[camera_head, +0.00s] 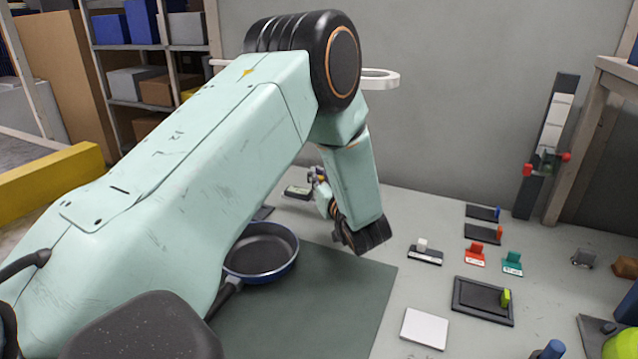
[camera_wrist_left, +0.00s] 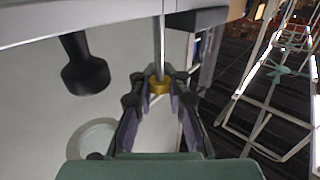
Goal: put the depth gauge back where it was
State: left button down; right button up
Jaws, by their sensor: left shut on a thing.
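My left arm reaches across the head view, and its gripper (camera_head: 322,186) is partly hidden behind my wrist, above the far part of the table. In the left wrist view the gripper's fingers (camera_wrist_left: 160,88) are closed around a slim metal rod with a brass collar (camera_wrist_left: 160,84), which seems to be the depth gauge. The rod runs up out of the fingertips in that picture. In the head view the held thing is too small and covered to make out clearly. My right gripper is not in view.
A dark pan (camera_head: 262,250) sits at the left of the green mat (camera_head: 330,300). A small labelled tray (camera_head: 298,192) lies near the gripper. Several small holders, a black tray (camera_head: 468,300) and a white plate (camera_head: 424,329) lie to the right. A ring (camera_head: 385,80) stands out behind my arm.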

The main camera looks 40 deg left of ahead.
pick_arm(q)
jog(key=shift+d+f, duration=0.2)
jog(key=shift+f, duration=0.3)
jog(key=shift+w, duration=0.15)
jog(key=shift+a+f, duration=0.15)
jog(key=shift+f, duration=0.25)
